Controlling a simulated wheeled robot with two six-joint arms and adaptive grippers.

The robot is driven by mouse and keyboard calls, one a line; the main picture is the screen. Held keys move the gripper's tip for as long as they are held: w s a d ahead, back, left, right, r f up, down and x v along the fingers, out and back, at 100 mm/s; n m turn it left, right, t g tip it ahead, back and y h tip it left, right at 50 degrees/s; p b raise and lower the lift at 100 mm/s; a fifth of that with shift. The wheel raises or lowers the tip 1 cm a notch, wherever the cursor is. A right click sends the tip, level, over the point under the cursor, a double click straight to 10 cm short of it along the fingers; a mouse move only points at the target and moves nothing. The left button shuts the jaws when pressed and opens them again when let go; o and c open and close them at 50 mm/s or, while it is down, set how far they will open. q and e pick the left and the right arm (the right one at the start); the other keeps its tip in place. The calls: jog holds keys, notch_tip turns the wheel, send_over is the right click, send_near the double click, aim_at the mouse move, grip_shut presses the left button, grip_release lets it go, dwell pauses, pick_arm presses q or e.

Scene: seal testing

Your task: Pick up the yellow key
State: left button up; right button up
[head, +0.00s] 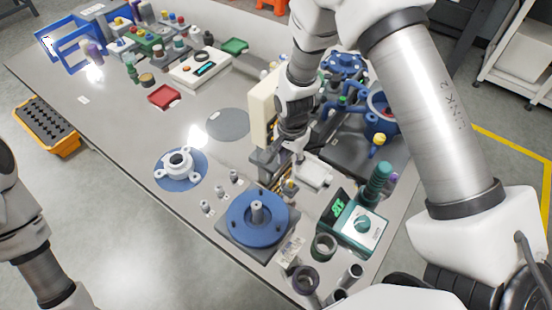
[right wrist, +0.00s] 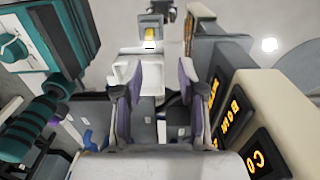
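A small yellow piece, seemingly the yellow key (right wrist: 156,35), shows beyond my fingertips in the right wrist view, at a pale grey-white fixture. In the head view a small yellow spot (head: 289,184) shows just below my right gripper; its shape is too small to read. My right gripper (right wrist: 157,78) is open, its two purple-lined fingers apart with nothing held between them. The yellow piece lies ahead of the gap, apart from the fingers. In the head view the right gripper (head: 286,160) is partly hidden by its own arm. My left gripper is out of view.
A cream panel with orange lettering (right wrist: 235,103) stands close to the right of the fingers. A white block (head: 314,173), a blue round fixture (head: 238,222) and a teal-and-white device (head: 358,228) crowd the area. The table's middle left is clearer.

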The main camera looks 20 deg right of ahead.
aim_at(291, 182)
jog(key=shift+s+f, duration=0.2)
jog(key=shift+f, duration=0.2)
jog(key=s+f, duration=0.1)
jog(key=s+f+p, duration=0.1)
jog(key=shift+s+a+f+p, duration=0.1)
jog(key=shift+s+f+p, duration=0.1)
jog(key=shift+s+p, duration=0.1)
jog(key=f, duration=0.1)
jog(key=w+f, duration=0.1)
jog(key=f, duration=0.2)
jog(key=shift+w, duration=0.25)
jog(key=shift+s+r, duration=0.25)
jog(key=shift+c, duration=1)
jog(key=shift+s, duration=0.1)
jog(key=c, duration=0.5)
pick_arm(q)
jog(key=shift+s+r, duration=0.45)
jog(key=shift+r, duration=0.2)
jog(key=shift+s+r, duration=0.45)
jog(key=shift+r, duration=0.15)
pick_arm(e)
grip_shut()
